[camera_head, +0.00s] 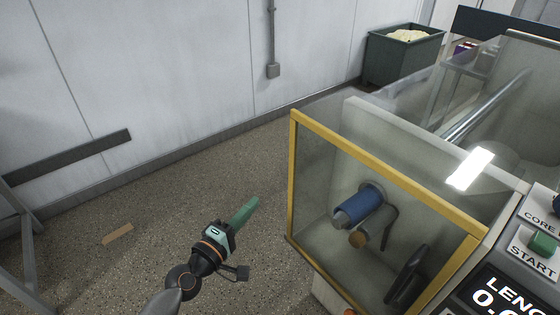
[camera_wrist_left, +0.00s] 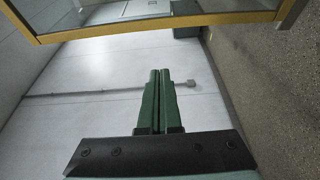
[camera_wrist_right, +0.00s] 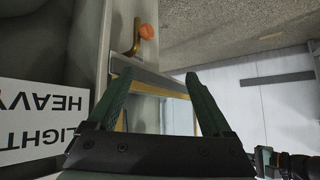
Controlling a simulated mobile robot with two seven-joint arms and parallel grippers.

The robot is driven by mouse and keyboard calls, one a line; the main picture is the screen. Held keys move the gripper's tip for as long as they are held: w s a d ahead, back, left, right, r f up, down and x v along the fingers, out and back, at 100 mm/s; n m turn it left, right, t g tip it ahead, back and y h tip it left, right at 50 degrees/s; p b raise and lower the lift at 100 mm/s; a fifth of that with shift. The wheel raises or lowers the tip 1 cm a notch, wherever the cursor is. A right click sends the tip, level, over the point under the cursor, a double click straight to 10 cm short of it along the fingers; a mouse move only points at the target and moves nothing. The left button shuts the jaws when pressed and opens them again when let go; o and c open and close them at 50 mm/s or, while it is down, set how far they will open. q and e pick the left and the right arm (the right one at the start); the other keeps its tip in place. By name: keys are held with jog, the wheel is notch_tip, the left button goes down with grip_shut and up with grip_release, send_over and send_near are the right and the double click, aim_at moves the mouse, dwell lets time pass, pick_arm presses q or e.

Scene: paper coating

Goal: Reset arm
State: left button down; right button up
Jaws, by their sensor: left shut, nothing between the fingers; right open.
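My left gripper (camera_head: 247,212) comes in from the bottom of the head view, over the speckled floor, to the left of the yellow-framed machine door. Its green fingers are shut with nothing between them. They also show pressed together in the left wrist view (camera_wrist_left: 158,90). My right gripper is outside the head view. In the right wrist view its two green fingers (camera_wrist_right: 158,98) are spread apart and empty, in front of a machine panel and its door edge.
The clear door with a yellow frame (camera_head: 292,180) covers a blue roll (camera_head: 357,206) and a black handle (camera_head: 407,278). A control panel with a green START button (camera_head: 543,244) stands at right. A green bin (camera_head: 400,58) stands by the wall. The floor at left is mostly open.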

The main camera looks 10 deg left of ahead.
pick_arm(q)
jog(key=s+d+f+m+g+y, duration=0.15)
jog(key=s+f+m+g, duration=0.25)
jog(key=s+f+m, duration=0.6)
jog(key=s+d+f+m+g+y, duration=0.1)
jog(key=s+d+f+m+g, duration=0.25)
jog(key=s+f+m, duration=0.6)
jog(key=s+a+r+n+p, duration=0.2)
jog(key=a+r+n+p, duration=0.1)
jog(key=r+p, duration=0.9)
jog(key=shift+s+a+y+p, duration=0.2)
jog(key=shift+a+y+p, duration=0.15)
jog(key=shift+p, duration=0.45)
pick_arm(e)
jog(key=s+d+r+h, duration=0.1)
jog(key=d+r, duration=0.2)
jog(key=r, duration=0.7)
jog(key=shift+s+d+r+m, duration=0.2)
jog(key=shift+s+m, duration=0.1)
